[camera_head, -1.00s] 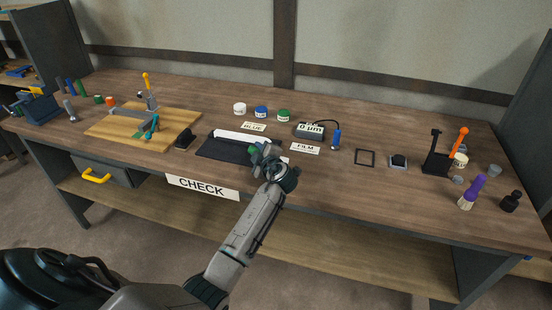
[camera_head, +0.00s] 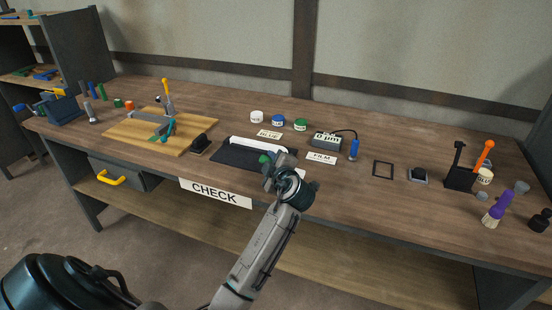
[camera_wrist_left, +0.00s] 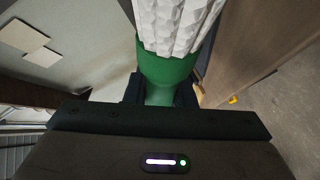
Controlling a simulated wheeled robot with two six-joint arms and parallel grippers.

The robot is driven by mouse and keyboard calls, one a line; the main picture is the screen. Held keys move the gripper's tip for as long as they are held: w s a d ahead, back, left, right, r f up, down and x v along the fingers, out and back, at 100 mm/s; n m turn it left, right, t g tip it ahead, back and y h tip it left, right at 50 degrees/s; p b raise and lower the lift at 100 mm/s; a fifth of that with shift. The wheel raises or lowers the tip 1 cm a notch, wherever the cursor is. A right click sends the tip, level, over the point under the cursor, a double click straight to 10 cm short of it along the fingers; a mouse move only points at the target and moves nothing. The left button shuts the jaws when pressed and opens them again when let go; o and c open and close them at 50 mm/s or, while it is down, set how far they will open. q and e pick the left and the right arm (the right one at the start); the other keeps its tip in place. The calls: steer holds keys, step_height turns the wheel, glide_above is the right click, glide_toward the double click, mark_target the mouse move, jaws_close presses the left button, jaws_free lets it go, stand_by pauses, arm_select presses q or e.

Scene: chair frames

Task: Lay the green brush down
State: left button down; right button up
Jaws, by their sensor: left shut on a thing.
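The green brush (camera_wrist_left: 168,72) is between the fingers of my left gripper (camera_wrist_left: 162,92) in the left wrist view. Its green body sits in the jaws and its white ribbed bristle end fills the top of that view. In the head view my left gripper (camera_head: 272,176) is at the front of the black mat (camera_head: 232,156), and a bit of the green brush (camera_head: 264,159) shows beside it. Most of the brush is hidden by the gripper there. I cannot tell whether the brush touches the mat. My right gripper is not in view.
A white strip (camera_head: 258,145) lies on the mat. The BLUE card (camera_head: 269,134) and FILM card (camera_head: 321,157) lie near it. A wooden board (camera_head: 140,140) with a clamp is at left.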

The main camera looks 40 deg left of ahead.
arm_select(q)
steer(key=s+d+b, duration=0.2)
steer(key=s+d, duration=0.1)
steer(key=s, duration=0.5)
steer(key=d+f+m+t+h, duration=0.3)
steer(key=d+m+t+h, duration=0.3)
steer(key=d, duration=1.2)
steer(key=m+h, duration=0.4)
steer(key=h, duration=0.2)
steer(key=shift+w+d+f+m+h, duration=0.2)
steer(key=shift+d+m+h, duration=0.1)
steer(key=shift+d+m, duration=0.1)
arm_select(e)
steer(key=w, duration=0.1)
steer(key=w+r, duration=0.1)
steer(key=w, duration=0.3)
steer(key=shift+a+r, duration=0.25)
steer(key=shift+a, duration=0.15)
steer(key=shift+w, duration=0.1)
